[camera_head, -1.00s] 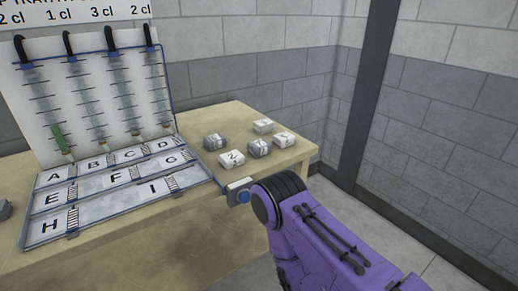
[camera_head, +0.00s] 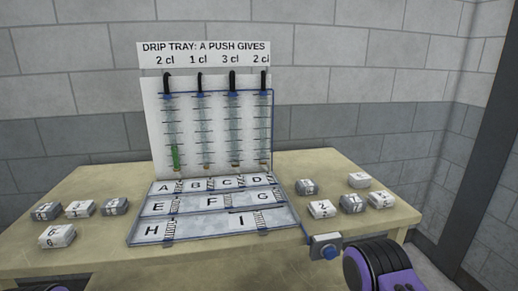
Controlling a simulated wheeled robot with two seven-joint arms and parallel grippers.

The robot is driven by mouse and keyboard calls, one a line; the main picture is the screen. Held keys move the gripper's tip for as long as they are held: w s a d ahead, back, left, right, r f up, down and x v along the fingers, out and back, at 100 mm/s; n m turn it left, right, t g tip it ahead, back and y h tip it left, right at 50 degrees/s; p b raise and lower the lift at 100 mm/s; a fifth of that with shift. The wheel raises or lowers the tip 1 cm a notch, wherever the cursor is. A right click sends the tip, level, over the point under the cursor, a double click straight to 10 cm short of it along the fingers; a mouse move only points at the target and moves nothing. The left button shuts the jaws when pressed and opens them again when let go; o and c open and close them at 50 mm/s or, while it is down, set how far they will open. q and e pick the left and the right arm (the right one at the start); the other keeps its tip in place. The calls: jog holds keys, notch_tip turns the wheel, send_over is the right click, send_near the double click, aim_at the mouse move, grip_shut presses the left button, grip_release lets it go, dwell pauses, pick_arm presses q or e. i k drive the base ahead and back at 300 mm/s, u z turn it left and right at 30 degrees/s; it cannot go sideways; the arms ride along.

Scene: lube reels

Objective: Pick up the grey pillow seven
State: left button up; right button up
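Small pillow-shaped blocks with dark marks lie in two groups on the table. In the left group, two are grey: one at the far left (camera_head: 45,211) and one at the group's right end (camera_head: 115,207). In the right group, one grey pillow (camera_head: 306,187) lies beside the tray and another grey pillow (camera_head: 352,204) lies among white ones. The marks are too small to tell which grey pillow is the seven.
White pillows lie on the left (camera_head: 79,209) and right (camera_head: 322,209). A lettered metal tray (camera_head: 209,228) fronts a board with several syringe-like tubes (camera_head: 205,135) under a drip tray sign (camera_head: 205,53).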

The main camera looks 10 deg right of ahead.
aim_at(352, 203)
jog(key=z, duration=0.35)
jog(key=k, duration=0.5)
jog(key=z, duration=0.85)
jog(key=i, duration=0.7)
jog(key=u, duration=0.4)
